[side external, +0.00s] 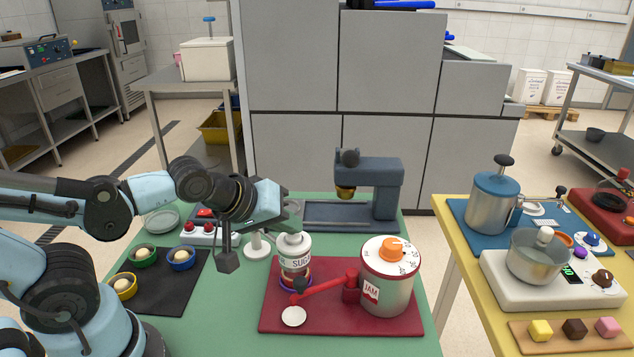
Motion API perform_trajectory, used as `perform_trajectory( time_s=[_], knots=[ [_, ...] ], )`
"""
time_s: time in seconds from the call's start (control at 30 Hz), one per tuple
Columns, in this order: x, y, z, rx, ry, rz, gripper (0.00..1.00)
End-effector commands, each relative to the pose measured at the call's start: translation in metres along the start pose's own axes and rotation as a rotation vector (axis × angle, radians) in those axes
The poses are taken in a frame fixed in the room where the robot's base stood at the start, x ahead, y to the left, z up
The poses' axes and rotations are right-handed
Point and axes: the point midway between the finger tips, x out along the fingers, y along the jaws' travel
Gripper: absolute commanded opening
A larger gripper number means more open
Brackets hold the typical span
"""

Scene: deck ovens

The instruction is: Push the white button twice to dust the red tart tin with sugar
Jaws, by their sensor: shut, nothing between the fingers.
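A white sugar dispenser (294,247) labelled "SUG..." stands near the middle of the green table. Under it a small tin (291,284) shows reddish and purple edges; its exact colour and filling are hard to tell. My gripper (290,214) is shut and empty, just above and to the left of the dispenser's top, pointing right. Whether it touches anything there is unclear. I cannot make out a white button for certain; the fingers cover part of the area behind the dispenser. A white round-based stand (257,246) is beside the dispenser on its left.
A jam dispenser (389,280) with a red lever stands on a red board (344,325) at right. A black mat (165,299) holds green, blue and yellow tins with pale contents. A white box with red buttons (203,235) is behind. A blue-grey machine (380,185) stands at the back.

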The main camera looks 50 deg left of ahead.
Motion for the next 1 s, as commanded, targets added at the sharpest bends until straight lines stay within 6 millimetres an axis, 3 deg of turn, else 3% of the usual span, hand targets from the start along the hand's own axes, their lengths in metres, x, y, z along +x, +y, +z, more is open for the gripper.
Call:
perform_trajectory(
  time_s=[1.0],
  knots=[
    [-0.016, 0.011, -0.011, 0.000, -0.001, 0.000, 0.00]
  ],
)
